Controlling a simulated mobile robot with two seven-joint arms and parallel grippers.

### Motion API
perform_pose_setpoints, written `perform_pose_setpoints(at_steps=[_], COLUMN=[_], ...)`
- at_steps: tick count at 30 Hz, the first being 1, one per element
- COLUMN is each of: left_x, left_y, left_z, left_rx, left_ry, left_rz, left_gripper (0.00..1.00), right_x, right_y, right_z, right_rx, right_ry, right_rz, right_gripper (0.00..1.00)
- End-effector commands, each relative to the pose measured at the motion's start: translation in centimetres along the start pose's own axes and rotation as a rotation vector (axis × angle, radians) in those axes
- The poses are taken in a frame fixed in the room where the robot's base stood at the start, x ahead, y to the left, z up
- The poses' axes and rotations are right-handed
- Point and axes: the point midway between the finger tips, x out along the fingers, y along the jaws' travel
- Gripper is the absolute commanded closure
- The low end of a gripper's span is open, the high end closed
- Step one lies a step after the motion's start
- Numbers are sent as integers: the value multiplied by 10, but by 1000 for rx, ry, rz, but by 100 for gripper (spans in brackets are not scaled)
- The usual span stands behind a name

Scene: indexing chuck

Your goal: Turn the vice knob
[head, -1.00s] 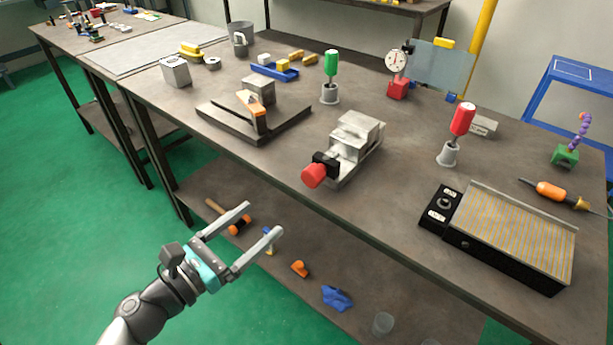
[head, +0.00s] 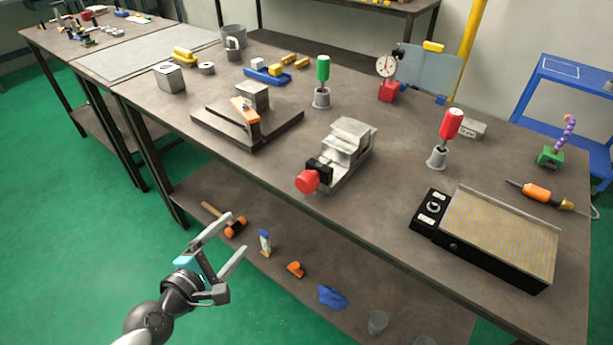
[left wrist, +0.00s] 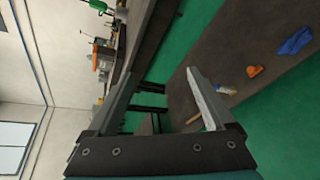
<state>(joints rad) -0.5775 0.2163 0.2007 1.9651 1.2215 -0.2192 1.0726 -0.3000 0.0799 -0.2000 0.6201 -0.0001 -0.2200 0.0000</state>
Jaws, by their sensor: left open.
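The vice (head: 345,150) is a grey metal block on the workbench near its front edge. The knob cannot be made out in the left wrist view. My right gripper is not in view.
On the bench, a dark fixture (head: 248,135) with an orange lever stands left of the vice, and a black-ended ribbed plate (head: 495,235) right of it. The lower shelf (head: 285,225) holds a hammer (head: 224,219) and a blue cloth (head: 332,297). Green floor is clear at left.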

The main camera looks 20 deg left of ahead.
Motion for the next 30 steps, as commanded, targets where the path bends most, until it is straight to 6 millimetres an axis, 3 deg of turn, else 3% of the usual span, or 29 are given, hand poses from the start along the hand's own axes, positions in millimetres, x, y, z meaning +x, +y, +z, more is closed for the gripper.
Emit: perform_pose_setpoints(at_steps=[6, 11, 18, 24, 30], left_x=[-2, -5, -9, -14, -19], left_y=[17, 31, 43, 35, 22], left_z=[-15, -11, 21, 59, 81], left_rx=[588, 1031, 1694, 2175, 2430], left_ry=[118, 163, 162, 104, 49], left_rz=[47, 95, 206, 340, 446], left_gripper=[13, 13, 13, 13, 13], right_x=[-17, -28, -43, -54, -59], right_y=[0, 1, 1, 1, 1], right_z=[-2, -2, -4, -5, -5], right_rx=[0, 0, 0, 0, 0], right_ry=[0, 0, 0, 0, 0], right_rz=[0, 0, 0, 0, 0], right_gripper=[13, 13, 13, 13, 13])
